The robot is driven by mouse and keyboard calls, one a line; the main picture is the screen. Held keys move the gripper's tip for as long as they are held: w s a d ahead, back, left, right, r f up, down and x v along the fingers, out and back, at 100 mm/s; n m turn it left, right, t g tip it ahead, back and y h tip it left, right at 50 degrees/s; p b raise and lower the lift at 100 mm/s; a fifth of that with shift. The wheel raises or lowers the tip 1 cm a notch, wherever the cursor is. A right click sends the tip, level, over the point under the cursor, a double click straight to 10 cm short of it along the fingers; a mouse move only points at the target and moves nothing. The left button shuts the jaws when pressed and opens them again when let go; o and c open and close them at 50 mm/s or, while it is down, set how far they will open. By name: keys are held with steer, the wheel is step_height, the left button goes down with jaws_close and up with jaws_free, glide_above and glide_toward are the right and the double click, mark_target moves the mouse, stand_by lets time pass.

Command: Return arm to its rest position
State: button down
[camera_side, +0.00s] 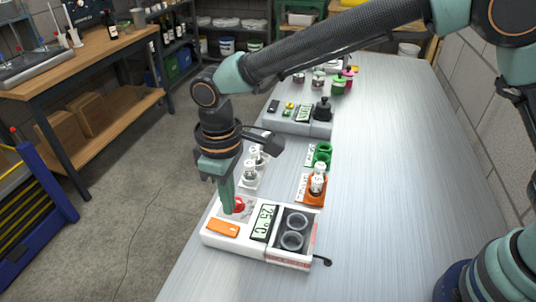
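My arm reaches in from the upper right and bends down at the left edge of the long metal bench (415,150). My gripper (228,211) points down over the near white device, with its green fingertips beside a red button (239,204). Only a narrow finger outline shows, so I cannot tell whether it is open or shut, or whether the tip touches the device. No held object shows.
Small bottles stand behind the device, including one in an orange holder (311,191) and some near a green holder (322,153). The bench's right side is clear. A brick wall (475,110) borders it.

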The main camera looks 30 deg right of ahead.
steer(key=shift+r, duration=0.1)
steer(key=w+d+r+m+t+y, duration=0.1)
steer(key=d+r+m, duration=0.1)
steer(key=d+r, duration=0.5)
steer(key=d+r+m+t, duration=0.15)
steer(key=d+r, duration=0.25)
steer(key=d, duration=0.6)
steer(key=s+d+r+m+t, duration=0.1)
steer(key=s+d+m, duration=0.1)
steer(key=s+d, duration=0.2)
steer(key=s+d+r+m+t+h, duration=0.1)
steer(key=s+d, duration=0.4)
steer(key=d, duration=0.6)
steer(key=shift+d+m+t, duration=0.25)
steer(key=shift+m+t, duration=0.3)
steer(key=shift+m, duration=0.7)
